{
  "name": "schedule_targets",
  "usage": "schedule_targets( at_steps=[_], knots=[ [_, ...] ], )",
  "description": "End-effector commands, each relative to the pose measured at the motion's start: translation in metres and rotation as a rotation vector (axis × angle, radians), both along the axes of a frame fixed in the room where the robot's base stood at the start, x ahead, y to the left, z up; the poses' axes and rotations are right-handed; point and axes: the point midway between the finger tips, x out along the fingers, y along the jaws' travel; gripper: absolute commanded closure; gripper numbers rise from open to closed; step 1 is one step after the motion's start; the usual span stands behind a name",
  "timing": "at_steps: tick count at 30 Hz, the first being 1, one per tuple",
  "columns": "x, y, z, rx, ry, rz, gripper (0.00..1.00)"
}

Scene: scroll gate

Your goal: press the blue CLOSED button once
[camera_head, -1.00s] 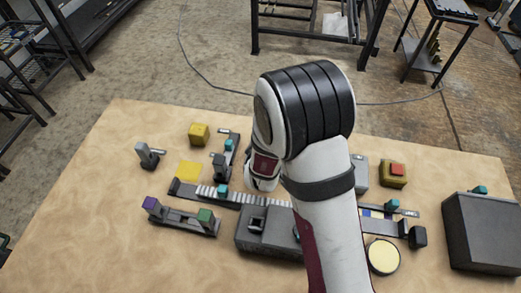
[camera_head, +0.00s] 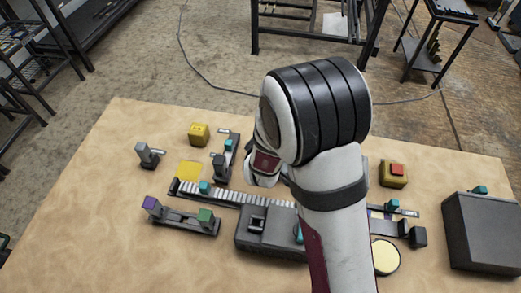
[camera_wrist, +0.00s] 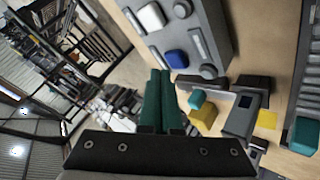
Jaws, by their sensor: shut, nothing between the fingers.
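In the head view my arm hides the fingertips, the blue button and most of the panel.
The table holds a slider track with a teal knob (camera_head: 204,187), a purple and green block fixture (camera_head: 180,217), a yellow box with a red button (camera_head: 394,173), a yellow cube (camera_head: 199,134) and a large grey box (camera_head: 484,230). The table's left side is clear.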

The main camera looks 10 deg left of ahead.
Motion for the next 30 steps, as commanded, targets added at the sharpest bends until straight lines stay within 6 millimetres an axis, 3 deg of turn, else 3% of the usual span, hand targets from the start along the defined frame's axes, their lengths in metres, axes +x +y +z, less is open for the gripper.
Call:
schedule_targets(
  at_steps=[15, 30],
  knots=[
    [0.000, 0.000, 0.047, 0.001, -0.001, -0.001, 1.00],
    [0.000, 0.000, 0.050, 0.000, 0.000, 0.000, 1.00]
  ],
)
